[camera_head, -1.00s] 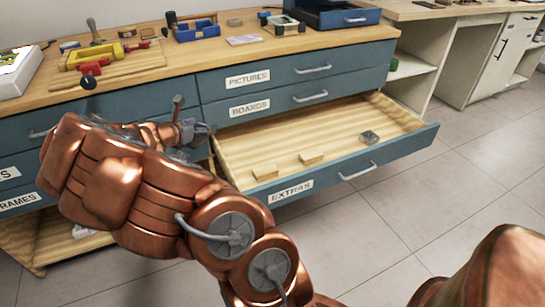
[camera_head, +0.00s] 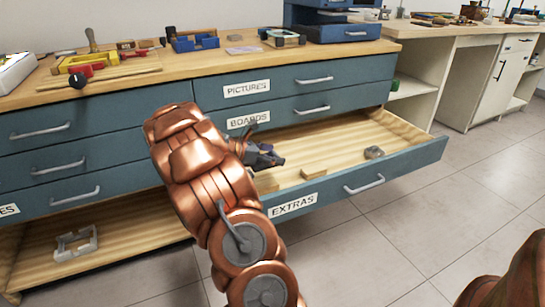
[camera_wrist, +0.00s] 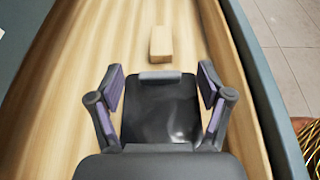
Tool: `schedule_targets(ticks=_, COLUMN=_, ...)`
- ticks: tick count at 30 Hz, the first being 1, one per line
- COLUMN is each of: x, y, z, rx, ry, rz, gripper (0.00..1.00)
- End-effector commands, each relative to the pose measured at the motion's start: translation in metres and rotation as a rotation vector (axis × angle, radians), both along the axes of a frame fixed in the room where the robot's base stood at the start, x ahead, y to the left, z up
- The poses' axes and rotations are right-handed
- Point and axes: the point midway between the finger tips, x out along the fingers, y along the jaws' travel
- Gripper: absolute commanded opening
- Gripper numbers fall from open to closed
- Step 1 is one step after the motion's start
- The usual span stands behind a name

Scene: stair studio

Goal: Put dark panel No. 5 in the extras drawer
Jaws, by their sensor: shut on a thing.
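The extras drawer (camera_head: 400,168) stands pulled open, with its EXTRAS label (camera_head: 293,204) on the front. My gripper (camera_head: 270,156) is over the left part of its inside. In the wrist view my gripper (camera_wrist: 161,78) is shut on a dark, glossy panel (camera_wrist: 160,108) with a lighter grey far edge. The drawer floor (camera_wrist: 105,60) lies beyond it. No number on the panel can be read, and my arm hides part of the drawer.
In the drawer lie a small wooden block (camera_head: 313,173), which also shows in the wrist view (camera_wrist: 161,44), and a grey object (camera_head: 374,152). The closed boards drawer (camera_head: 290,112) is just above. A lower left drawer (camera_head: 110,255) is open, holding a pale frame (camera_head: 76,243).

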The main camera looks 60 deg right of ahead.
Motion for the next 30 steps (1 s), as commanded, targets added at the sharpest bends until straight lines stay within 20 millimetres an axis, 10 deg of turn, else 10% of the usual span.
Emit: schedule_targets(ticks=30, x=0.001, y=0.001, z=-0.077, rx=0.003, ry=0.003, rz=0.004, gripper=0.42)
